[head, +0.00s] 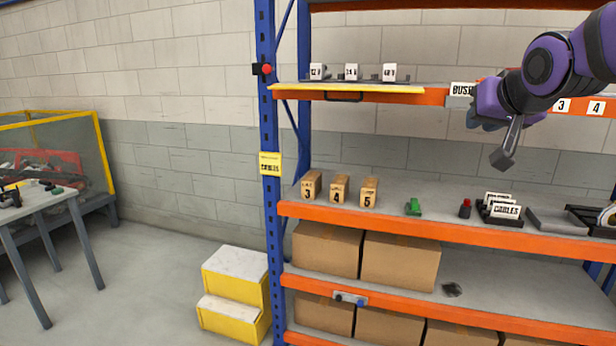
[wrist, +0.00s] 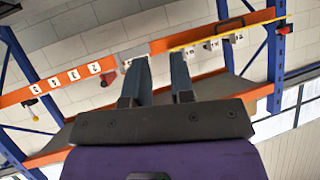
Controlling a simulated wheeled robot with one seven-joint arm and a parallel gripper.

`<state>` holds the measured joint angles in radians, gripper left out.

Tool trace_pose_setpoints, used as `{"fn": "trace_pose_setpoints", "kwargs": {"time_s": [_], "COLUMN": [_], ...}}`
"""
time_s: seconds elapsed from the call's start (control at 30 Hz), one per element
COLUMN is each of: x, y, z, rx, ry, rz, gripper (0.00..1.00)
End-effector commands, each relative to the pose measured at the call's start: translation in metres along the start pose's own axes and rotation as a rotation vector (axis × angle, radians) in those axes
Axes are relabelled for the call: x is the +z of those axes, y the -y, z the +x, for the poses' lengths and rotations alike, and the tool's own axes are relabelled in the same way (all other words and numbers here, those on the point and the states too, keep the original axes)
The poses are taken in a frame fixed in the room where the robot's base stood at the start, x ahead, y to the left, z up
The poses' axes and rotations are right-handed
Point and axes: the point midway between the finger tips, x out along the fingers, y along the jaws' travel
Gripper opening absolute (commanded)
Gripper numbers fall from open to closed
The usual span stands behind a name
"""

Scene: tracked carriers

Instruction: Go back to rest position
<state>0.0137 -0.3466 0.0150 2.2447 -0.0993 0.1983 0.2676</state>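My gripper (head: 503,158) is at the upper right of the head view, at the end of my purple arm. It hangs in front of the rack, above the middle shelf and near the upper beam. In the wrist view my gripper (wrist: 158,62) shows two grey fingers with a clear gap between them and nothing held. The wrist view is strongly tilted, with the rack's orange beam behind the fingertips.
A pull-out tray (head: 345,90) bears white blocks. A yellow step stool (head: 237,280) stands left; open floor lies beyond.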

Motion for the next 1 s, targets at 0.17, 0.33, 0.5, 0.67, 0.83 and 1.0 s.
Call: {"fn": "trace_pose_setpoints", "kwargs": {"time_s": [0.17, 0.33, 0.5, 0.67, 0.83, 1.0], "x": [0.073, 0.143, 0.19, 0.207, 0.208, 0.208], "y": [-0.015, -0.026, -0.033, -0.035, -0.035, -0.035], "z": [-0.061, -0.111, -0.144, -0.155, -0.155, -0.155], "rx": [0.037, 0.043, 0.032, 0.026, 0.025, 0.026], "ry": [0.207, 0.403, 0.534, 0.583, 0.588, 0.587], "rz": [-0.06, -0.114, -0.151, -0.164, -0.165, -0.165], "gripper": [0.22, 0.22, 0.22, 0.22, 0.22, 0.22]}}
